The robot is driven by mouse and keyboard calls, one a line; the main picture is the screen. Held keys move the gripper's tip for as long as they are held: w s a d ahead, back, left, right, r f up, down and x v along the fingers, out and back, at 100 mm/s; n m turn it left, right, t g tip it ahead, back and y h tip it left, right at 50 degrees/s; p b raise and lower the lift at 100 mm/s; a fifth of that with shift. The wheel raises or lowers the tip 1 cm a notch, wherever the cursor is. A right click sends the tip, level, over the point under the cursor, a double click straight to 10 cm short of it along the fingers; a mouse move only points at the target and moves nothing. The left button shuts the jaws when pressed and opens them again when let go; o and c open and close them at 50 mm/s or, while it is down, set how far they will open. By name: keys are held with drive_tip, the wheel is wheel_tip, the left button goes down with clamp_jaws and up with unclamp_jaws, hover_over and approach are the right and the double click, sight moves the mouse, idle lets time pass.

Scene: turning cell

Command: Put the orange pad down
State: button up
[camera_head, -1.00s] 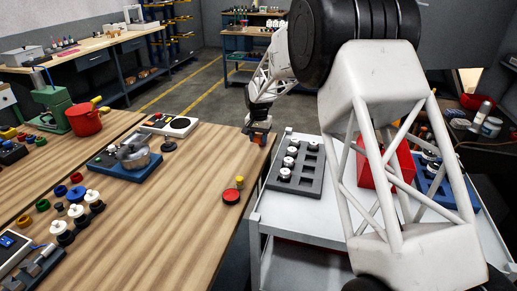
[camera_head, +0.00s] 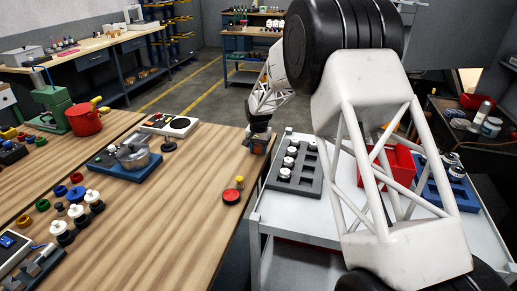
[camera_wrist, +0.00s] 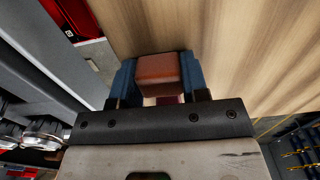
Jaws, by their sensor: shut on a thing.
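My gripper (camera_head: 257,146) is at the right edge of the wooden table (camera_head: 190,225), in the upper middle of the head view. In the wrist view its blue fingers (camera_wrist: 158,80) are shut on the orange pad (camera_wrist: 157,70), a small brownish-orange block. The pad's sides are partly hidden by the fingers. Bare wood shows beyond the pad. I cannot tell whether the pad touches the table top. In the head view the pad is too small to make out clearly.
A red disc (camera_head: 231,197) with a small yellow-topped piece (camera_head: 240,182) lies nearer on the table. A blue scale-like device with a metal bowl (camera_head: 133,156) and a dark round knob (camera_head: 169,145) stand to the left. A white cart (camera_head: 290,220) with a grey tray is right of the table.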

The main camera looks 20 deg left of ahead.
sight(259, 146)
drive_tip(key=shift+f, duration=0.2)
drive_tip(key=shift+s+f, duration=0.1)
drive_tip(key=shift+f, duration=0.5)
drive_tip(key=o, duration=0.9)
drive_tip(key=shift+f, duration=0.1)
drive_tip(key=shift+o, duration=1.4)
drive_tip(key=shift+d+f, duration=0.1)
drive_tip(key=shift+d, duration=0.1)
drive_tip(key=shift+d+f, duration=0.1)
drive_tip(key=shift+d, duration=0.1)
drive_tip(key=shift+c, duration=0.3)
drive_tip(key=shift+o, duration=0.3)
drive_tip(key=shift+r, duration=0.75)
wheel_tip(259, 146, up, 13)
drive_tip(key=shift+a, duration=0.35)
